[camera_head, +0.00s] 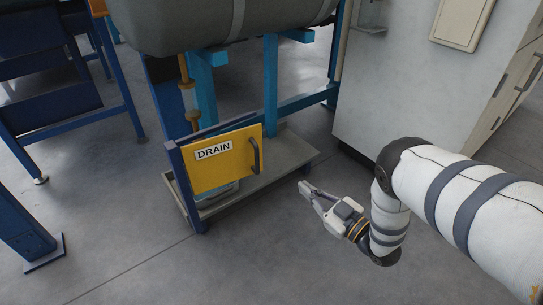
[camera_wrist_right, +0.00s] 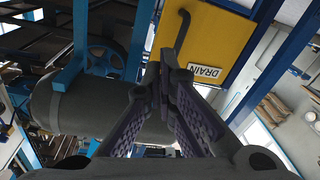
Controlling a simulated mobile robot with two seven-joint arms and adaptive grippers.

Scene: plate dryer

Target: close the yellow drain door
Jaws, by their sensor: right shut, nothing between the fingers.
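The yellow drain door (camera_head: 228,171) hangs from a blue post (camera_head: 183,187) at its left edge, with a white DRAIN label (camera_head: 214,150) and a dark bar handle (camera_head: 256,155) near its right edge. A blue frame bar shows behind its top; I cannot tell the exact gap. My right gripper (camera_head: 306,189) is shut and empty, to the right of and below the handle, apart from the door. In the right wrist view, the closed fingers (camera_wrist_right: 167,68) point toward the door (camera_wrist_right: 205,42), with its handle (camera_wrist_right: 183,30) beyond the tips. My left gripper is out of view.
A grey tray (camera_head: 287,153) lies low under the blue stand. A large grey cylinder (camera_head: 210,22) sits above. A pale cabinet (camera_head: 400,90) stands at the right. Blue frames (camera_head: 60,125) stand at the left. Floor in front (camera_head: 220,270) is clear.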

